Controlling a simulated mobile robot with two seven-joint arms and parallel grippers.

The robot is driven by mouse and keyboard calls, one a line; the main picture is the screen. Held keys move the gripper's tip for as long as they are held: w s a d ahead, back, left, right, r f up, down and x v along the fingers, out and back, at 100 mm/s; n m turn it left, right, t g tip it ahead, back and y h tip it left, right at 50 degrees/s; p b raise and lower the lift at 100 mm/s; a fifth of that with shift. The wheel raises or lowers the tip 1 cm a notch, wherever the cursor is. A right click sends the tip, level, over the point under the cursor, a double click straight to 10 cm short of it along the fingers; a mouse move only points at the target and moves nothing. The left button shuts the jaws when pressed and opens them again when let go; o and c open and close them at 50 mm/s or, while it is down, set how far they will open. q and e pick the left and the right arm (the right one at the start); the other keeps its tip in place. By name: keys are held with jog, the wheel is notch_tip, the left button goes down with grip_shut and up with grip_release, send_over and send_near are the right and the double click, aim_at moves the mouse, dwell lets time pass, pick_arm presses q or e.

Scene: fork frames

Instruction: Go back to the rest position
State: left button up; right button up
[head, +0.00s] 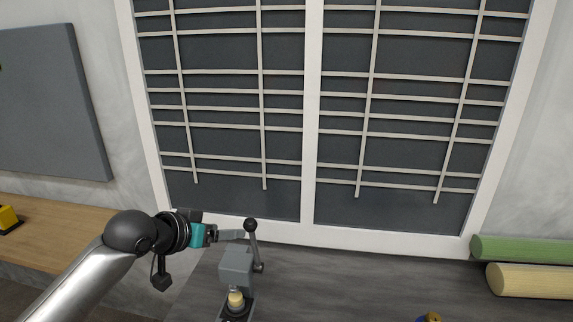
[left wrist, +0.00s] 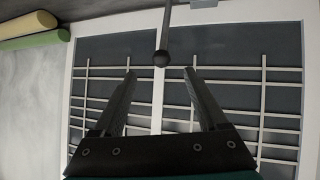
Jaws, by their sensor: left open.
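My left gripper (head: 240,235) reaches in from the left beside the top of a small grey press (head: 236,268). The press has a lever (head: 256,248) with a black ball knob (head: 250,225). In the left wrist view the two fingers of my left gripper (left wrist: 159,72) are spread apart, with nothing held between them. A pale yellow cylindrical piece (head: 236,299) stands at the press's base. My right gripper is not in view.
The press stands on a dark bench (head: 340,285) below a white-framed window (head: 311,120) with bars. Green (head: 525,248) and cream (head: 530,281) rolls lie at the right. A wooden bench (head: 65,232) with a yellow object (head: 8,218) is at the left. The bench's middle is mostly clear.

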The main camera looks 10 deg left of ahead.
pick_arm(q)
jog(key=s+d+f+g, duration=0.2)
jog(key=s+d+f, duration=0.2)
jog(key=s+f, duration=0.35)
jog(key=s+f+g+y, duration=0.25)
jog(key=s+f, duration=0.25)
jog(key=s, duration=0.7)
jog(key=s+f+g+y, duration=0.1)
jog(key=s+f+g, duration=0.3)
jog(key=s, duration=0.8)
notch_tip(320, 180, down, 31)
jog(key=b, duration=0.9)
jog(key=s+a+f+b, duration=0.1)
jog(key=s+f+b, duration=0.3)
jog(key=s+f, duration=0.4)
jog(key=s+a+f+b, duration=0.1)
jog(key=s+f+b, duration=0.3)
jog(key=s+f, duration=0.4)
notch_tip(320, 180, down, 7)
jog(key=shift+s+a+g, duration=0.3)
jog(key=shift+s+g, duration=0.05)
jog(key=shift+g, duration=0.1)
